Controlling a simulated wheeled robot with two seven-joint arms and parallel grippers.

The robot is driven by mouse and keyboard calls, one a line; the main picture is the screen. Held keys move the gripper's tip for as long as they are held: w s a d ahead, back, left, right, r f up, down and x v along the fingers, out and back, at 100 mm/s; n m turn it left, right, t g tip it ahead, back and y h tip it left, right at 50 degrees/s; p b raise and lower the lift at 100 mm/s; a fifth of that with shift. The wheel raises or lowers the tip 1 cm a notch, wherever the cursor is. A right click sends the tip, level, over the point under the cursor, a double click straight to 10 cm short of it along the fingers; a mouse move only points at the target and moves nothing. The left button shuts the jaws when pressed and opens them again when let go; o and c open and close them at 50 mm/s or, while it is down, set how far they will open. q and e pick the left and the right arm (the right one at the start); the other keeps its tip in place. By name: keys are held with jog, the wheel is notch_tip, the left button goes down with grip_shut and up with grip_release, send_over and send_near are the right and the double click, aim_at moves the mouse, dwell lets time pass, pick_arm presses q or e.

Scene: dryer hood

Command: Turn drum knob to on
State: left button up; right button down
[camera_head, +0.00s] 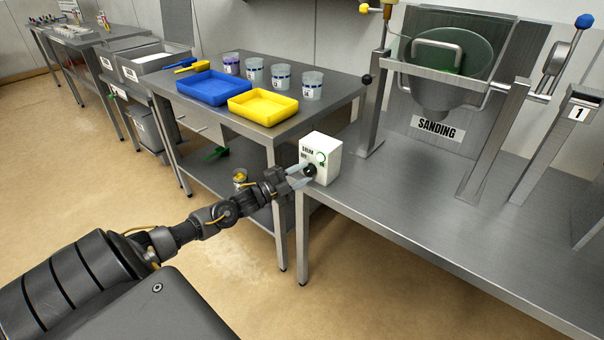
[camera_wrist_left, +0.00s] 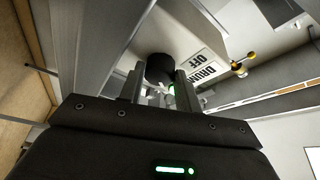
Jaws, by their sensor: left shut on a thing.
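The drum control box (camera_head: 321,155) is a small white box at the left end of the steel bench, with a "DRUM OFF" label and a green-ringed round mark on its face. The black drum knob (camera_head: 310,171) sits low on that face. My left gripper (camera_head: 305,174) reaches the box from the left and is shut on the knob. In the left wrist view the black knob (camera_wrist_left: 159,68) is between the fingertips, and the label (camera_wrist_left: 202,67) lies just beside it. The fingers hide part of the knob, so its exact pointing is unclear. My right gripper is not in view.
The sanding drum (camera_head: 436,90) stands on the bench behind and right of the box. Blue (camera_head: 208,87) and yellow (camera_head: 263,106) trays and several cups sit on the neighbouring table. The bench top (camera_head: 420,190) in front of the drum is clear.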

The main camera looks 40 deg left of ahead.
pick_arm(q)
jog(key=shift+m+g, duration=0.4)
jog(key=shift+m, duration=0.5)
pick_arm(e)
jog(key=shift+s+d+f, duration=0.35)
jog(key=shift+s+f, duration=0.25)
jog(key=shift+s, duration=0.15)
pick_arm(q)
jog(key=o, duration=1)
jog(key=shift+c, duration=0.2)
jog(key=r+v, duration=0.1)
jog(key=v, duration=0.9)
jog(key=shift+s+f, duration=0.4)
jog(key=shift+f, duration=0.1)
jog(key=shift+a, duration=0.1)
